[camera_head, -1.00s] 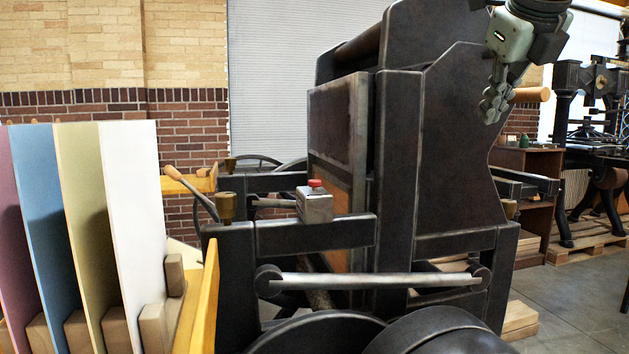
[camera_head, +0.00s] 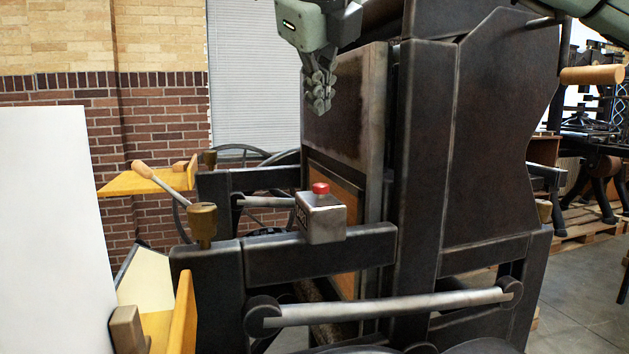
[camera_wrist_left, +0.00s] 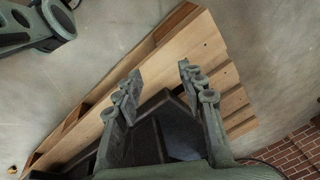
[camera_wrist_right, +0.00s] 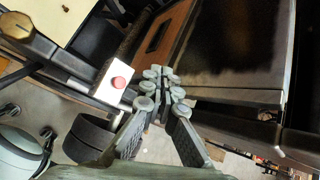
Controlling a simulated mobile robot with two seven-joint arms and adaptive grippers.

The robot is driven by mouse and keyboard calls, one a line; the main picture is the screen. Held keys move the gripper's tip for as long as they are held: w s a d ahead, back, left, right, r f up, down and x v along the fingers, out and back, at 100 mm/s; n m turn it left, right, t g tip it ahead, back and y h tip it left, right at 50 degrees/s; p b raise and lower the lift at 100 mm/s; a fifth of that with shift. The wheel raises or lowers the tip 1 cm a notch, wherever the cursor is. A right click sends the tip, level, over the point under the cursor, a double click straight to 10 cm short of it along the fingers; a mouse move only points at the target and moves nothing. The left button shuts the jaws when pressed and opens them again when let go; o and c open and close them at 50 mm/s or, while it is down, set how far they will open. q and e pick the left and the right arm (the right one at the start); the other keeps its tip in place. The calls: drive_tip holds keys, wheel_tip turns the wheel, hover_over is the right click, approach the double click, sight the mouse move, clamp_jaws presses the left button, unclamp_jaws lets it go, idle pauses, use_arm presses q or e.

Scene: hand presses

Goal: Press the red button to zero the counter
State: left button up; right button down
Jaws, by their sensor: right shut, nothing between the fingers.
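The red button (camera_head: 320,188) sits on top of a small grey counter box (camera_head: 320,218), which is mounted on a dark beam of the hand press. It also shows in the right wrist view as a red disc (camera_wrist_right: 118,83) on the box's pale top. My right gripper (camera_head: 318,108) is shut and empty, pointing down, above the button and apart from it. In the right wrist view its fingertips (camera_wrist_right: 163,78) are together, to the right of the button. My left gripper (camera_wrist_left: 157,80) shows only in its wrist view, open and with nothing held, over wooden boards.
The dark press frame (camera_head: 420,150) rises to the right of the box. A wooden-handled lever (camera_head: 158,180) stands left of it. A white panel (camera_head: 45,220) is at the far left. A steel bar (camera_head: 380,306) runs below. Space above the button is clear.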

drive_tip(key=b, duration=0.2)
hover_over(320, 186)
wheel_tip(320, 186, down, 4)
drive_tip(key=shift+r, duration=0.1)
wheel_tip(320, 186, down, 5)
drive_tip(key=b, duration=0.3)
drive_tip(key=shift+r, duration=0.2)
use_arm(q)
wheel_tip(320, 186, up, 14)
drive_tip(key=w+d, duration=0.1)
drive_tip(key=w, duration=0.1)
drive_tip(key=shift+d+f+t, duration=0.15)
drive_tip(key=shift+f+t, duration=0.1)
drive_tip(key=shift+t, duration=0.15)
use_arm(e)
drive_tip(key=shift+f, duration=0.15)
use_arm(q)
drive_tip(key=shift+f+b, duration=0.2)
drive_tip(key=shift+b, duration=0.15)
use_arm(e)
drive_tip(key=shift+f, duration=0.1)
use_arm(q)
drive_tip(key=shift+f+b, duration=0.4)
drive_tip(key=shift+b, duration=0.05)
use_arm(e)
drive_tip(key=shift+f, duration=0.35)
